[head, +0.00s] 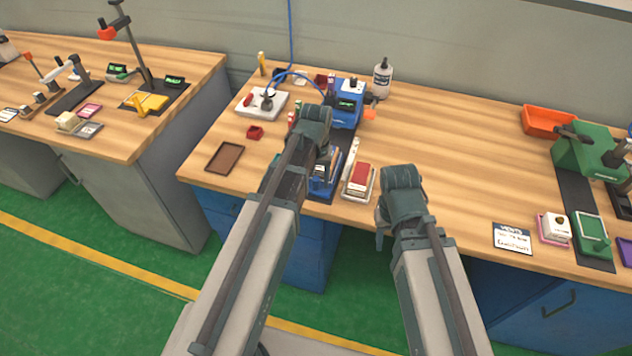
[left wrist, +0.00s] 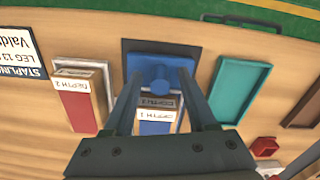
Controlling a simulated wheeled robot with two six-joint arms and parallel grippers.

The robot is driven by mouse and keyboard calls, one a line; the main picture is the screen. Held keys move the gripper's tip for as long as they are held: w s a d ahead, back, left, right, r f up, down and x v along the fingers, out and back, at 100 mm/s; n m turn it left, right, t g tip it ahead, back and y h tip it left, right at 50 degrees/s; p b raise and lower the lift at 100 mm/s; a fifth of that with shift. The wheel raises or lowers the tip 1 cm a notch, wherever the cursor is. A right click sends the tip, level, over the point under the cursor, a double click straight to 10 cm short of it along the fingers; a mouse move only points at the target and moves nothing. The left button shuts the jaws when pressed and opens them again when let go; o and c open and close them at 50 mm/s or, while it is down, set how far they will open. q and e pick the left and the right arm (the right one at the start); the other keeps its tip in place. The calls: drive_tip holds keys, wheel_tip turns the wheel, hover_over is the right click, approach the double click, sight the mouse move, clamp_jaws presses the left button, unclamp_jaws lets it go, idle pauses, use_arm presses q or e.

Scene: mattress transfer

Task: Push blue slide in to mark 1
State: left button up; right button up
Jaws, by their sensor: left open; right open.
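The blue slide (left wrist: 157,65) has a round knob and lies on a dark base at the table's front edge. It also shows in the head view (head: 322,184). Labels reading DEPTH 1 and DEPTH 2 stand beside its blue and white block (left wrist: 156,122). My left gripper (left wrist: 160,78) is open, with one finger on each side of the slide's knob area. Whether the fingers touch it I cannot tell. My right gripper (head: 381,230) is mostly hidden by its own wrist, near the table's front edge, away from the slide.
A red and white block (head: 359,180) labelled DEPTH 2 stands close beside the slide. A teal tray (left wrist: 240,88) and a brown tray (head: 225,158) lie on its other side. A blue machine (head: 347,103) stands behind. The table's middle right is clear.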

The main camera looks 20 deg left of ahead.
use_arm(q)
drive_tip(key=shift+c, duration=0.4)
clamp_jaws()
idle(0.9)
